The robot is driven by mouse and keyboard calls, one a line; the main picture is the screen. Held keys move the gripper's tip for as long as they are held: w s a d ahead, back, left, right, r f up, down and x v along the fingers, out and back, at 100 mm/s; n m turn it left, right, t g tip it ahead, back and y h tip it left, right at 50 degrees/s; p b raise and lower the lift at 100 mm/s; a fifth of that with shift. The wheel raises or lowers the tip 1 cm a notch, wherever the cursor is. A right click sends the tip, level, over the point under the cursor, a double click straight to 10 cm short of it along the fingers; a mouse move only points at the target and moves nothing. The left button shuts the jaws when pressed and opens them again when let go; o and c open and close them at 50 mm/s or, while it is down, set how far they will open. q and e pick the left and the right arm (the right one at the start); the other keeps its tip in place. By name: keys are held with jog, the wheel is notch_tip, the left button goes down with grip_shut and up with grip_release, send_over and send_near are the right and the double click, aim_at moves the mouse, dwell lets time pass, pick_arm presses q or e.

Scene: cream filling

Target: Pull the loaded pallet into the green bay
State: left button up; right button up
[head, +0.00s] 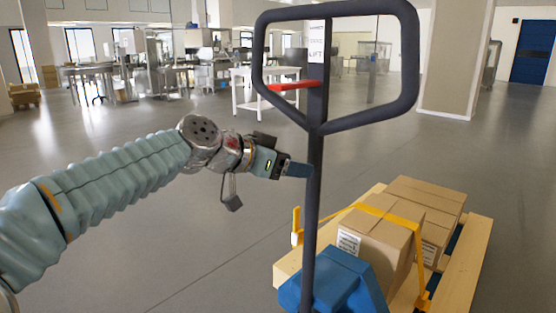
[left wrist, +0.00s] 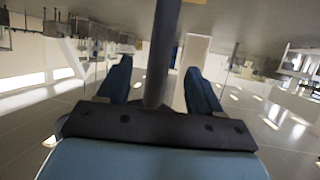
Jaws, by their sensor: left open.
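A pallet jack stands close in front of me in the head view, with a dark loop handle (head: 411,60) on an upright shaft (head: 314,200) and a blue body (head: 335,280). A red lever (head: 293,85) sits inside the loop. The wooden pallet (head: 462,275) carries cardboard boxes (head: 375,240) held by a yellow strap (head: 385,213). My left gripper (head: 298,169) is open beside the shaft, below the loop. In the left wrist view the shaft (left wrist: 162,55) stands between the two blue fingers. Contact cannot be told. The green bay and my right gripper are not in view.
A pale square pillar (head: 455,60) stands behind the pallet to the right. White tables (head: 262,90) and steel machines (head: 160,60) line the back. A blue door (head: 532,50) is at the far right. Grey floor is clear at left and centre.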

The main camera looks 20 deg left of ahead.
aim_at(319, 170)
pick_arm(q)
jog(key=p+x, duration=0.1)
jog(key=x, duration=0.8)
jog(key=shift+w, duration=0.15)
grip_shut()
dwell(1.0)
dwell(0.5)
dwell(1.1)
